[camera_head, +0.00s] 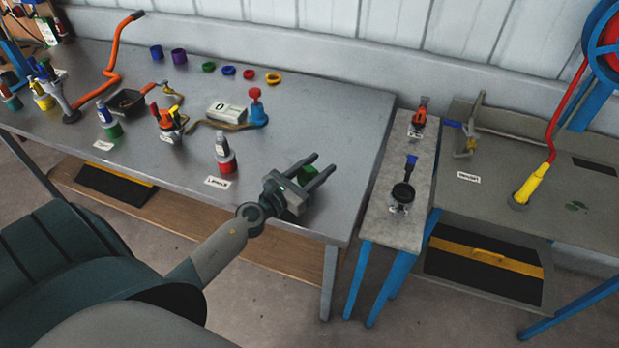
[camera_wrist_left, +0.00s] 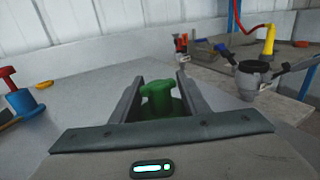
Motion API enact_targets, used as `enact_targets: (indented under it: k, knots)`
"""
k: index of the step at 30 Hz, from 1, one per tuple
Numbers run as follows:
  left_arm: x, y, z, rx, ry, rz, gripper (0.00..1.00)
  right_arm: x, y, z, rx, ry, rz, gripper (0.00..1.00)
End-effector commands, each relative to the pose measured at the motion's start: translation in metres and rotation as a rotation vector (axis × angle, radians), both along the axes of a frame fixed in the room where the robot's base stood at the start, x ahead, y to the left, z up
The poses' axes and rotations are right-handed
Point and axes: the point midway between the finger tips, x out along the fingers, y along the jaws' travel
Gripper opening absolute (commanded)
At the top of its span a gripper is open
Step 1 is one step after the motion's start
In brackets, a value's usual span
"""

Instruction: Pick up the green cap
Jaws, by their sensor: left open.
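The green cap (camera_wrist_left: 159,103) stands on the grey metal table (camera_head: 345,100), near its right front corner. In the head view the green cap (camera_head: 307,174) shows partly between the fingers of my left gripper (camera_head: 325,167). In the left wrist view my left gripper (camera_wrist_left: 158,88) is open, with one finger on each side of the cap. I cannot tell whether the fingers touch it. The cap has a knobbed top and a wider lower part, and its base is hidden behind the gripper body. My right gripper is not in view.
A red-and-white bottle (camera_head: 225,155) and a blue valve with red knob (camera_head: 256,107) stand left of the gripper. Several coloured rings, including a green ring (camera_head: 208,67), lie at the back. A narrow stand (camera_head: 405,225) is to the right, across a gap.

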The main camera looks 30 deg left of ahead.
Motion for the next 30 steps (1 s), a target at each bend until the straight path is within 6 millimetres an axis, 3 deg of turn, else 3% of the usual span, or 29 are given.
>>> enact_targets:
  k: [17,22,30]
  knots:
    - [0.0063,-0.0013,-0.0002,0.001,0.001,-0.001,0.41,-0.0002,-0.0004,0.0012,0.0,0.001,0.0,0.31]
    - [0.0062,-0.0013,-0.0002,0.001,0.001,-0.001,0.03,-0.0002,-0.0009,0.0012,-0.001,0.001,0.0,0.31]
    - [0.0063,-0.0012,0.0002,0.001,0.0,-0.001,0.0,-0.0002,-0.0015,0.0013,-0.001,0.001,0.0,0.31]
